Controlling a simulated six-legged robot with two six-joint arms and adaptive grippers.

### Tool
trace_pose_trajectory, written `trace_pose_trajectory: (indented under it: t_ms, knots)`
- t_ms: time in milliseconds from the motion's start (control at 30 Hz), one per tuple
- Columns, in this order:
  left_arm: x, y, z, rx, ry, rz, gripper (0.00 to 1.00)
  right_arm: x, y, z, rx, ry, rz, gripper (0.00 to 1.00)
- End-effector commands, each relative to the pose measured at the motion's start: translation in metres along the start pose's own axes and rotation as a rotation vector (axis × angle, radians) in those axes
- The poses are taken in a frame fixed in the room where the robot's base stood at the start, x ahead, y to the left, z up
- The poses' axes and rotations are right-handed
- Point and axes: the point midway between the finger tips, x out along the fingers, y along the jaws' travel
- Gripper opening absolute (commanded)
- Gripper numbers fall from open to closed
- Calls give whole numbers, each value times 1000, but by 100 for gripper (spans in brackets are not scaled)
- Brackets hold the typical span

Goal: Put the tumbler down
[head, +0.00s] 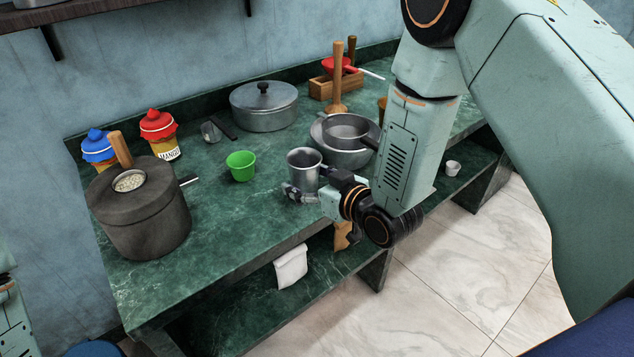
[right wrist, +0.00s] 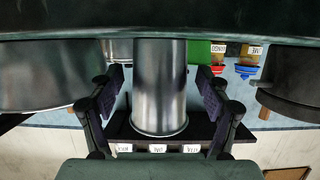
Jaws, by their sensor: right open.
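The tumbler, a shiny metal cup (head: 304,168), stands upright on the green counter, close to its front edge. My right gripper (head: 303,193) is low at the tumbler, coming in from the right and front. In the right wrist view, which is upside down, the tumbler (right wrist: 160,85) is between the two spread fingers of the gripper (right wrist: 160,96). Gaps show on both sides, so the jaws are open around it. The tumbler's base meets the counter (right wrist: 160,20) in that view. My left gripper is not in view; only a bit of my left arm shows at the left edge.
A green cup (head: 240,166) stands left of the tumbler. Metal bowls (head: 343,156) stand close behind it to the right. A dark stone grinder (head: 140,215) is at the left, and a lidded pot (head: 264,107) is at the back. The counter's front left is bare.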

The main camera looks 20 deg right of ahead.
Motion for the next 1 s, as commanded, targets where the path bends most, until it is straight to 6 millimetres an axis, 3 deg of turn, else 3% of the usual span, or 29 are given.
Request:
trace_pose_trajectory:
  t_ms: [167, 400, 600, 1000]
  knots:
    - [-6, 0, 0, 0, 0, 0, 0, -21, 1, -4, 4, -1, 2, 77]
    - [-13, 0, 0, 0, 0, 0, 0, -69, 1, -4, 7, -1, 4, 77]
    - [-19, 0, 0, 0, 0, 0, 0, -98, 1, -4, 6, 0, 3, 77]
    - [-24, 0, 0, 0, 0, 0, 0, -121, 0, -3, 1, 0, 1, 77]
